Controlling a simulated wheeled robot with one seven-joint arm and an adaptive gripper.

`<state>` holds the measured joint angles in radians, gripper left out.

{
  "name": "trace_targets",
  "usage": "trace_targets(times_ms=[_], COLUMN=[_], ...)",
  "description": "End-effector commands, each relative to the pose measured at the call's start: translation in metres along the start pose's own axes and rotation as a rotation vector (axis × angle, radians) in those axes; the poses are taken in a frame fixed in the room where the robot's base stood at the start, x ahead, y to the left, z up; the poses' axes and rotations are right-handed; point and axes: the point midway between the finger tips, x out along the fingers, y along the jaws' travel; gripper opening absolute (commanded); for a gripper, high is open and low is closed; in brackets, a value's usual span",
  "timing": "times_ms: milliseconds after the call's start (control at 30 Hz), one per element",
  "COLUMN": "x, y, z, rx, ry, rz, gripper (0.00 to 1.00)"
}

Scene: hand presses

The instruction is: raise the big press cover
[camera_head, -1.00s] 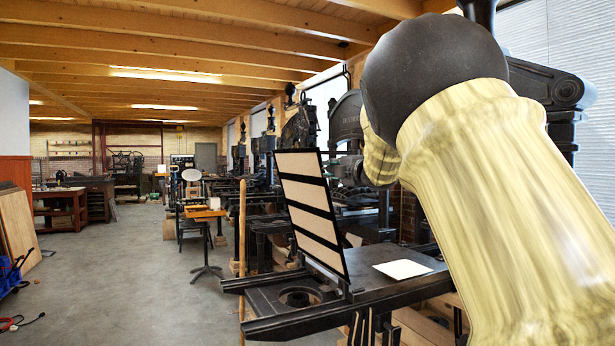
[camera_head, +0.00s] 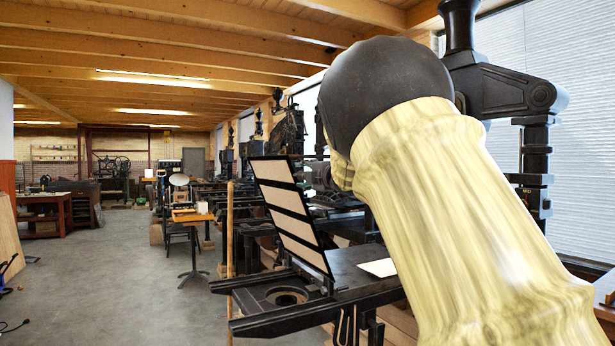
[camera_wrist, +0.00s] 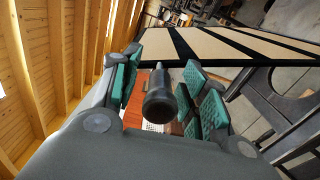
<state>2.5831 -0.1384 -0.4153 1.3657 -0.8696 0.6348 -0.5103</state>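The big press cover (camera_head: 289,213), a beige panel with black stripes in a black frame, stands raised and tilted on the press bed (camera_head: 330,302) in the head view. In the wrist view the cover (camera_wrist: 225,47) spans the upper right. My gripper (camera_wrist: 166,92) shows there with green-padded fingers spread apart. A dark round-ended bar (camera_wrist: 160,99) appears between the fingers, with gaps visible beside it; I cannot tell whether it touches a pad. In the head view my arm hides my gripper.
A white sheet (camera_head: 378,267) lies on the press bed, partly behind my arm. A wooden pole (camera_head: 229,230) stands left of the press. A small stand (camera_head: 193,216) is farther back. Other presses line the right side. The floor (camera_head: 110,280) on the left is mostly clear.

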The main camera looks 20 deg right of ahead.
Motion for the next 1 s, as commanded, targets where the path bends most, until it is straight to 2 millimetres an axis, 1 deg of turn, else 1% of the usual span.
trace_targets(times_ms=[233, 367, 467, 800, 1000], x=[-0.001, -0.008, -0.02, -0.081, -0.108], y=[0.0, 0.0, 0.001, 0.001, -0.001], z=[0.0, 0.001, 0.001, 0.001, 0.001], rx=[-0.001, -0.001, 0.0, -0.001, 0.0], ry=[0.0, -0.001, -0.002, -0.001, -0.001], rz=[0.0, 0.0, 0.0, 0.0, -0.001], gripper=[0.44, 0.44, 0.44, 0.44, 0.44])
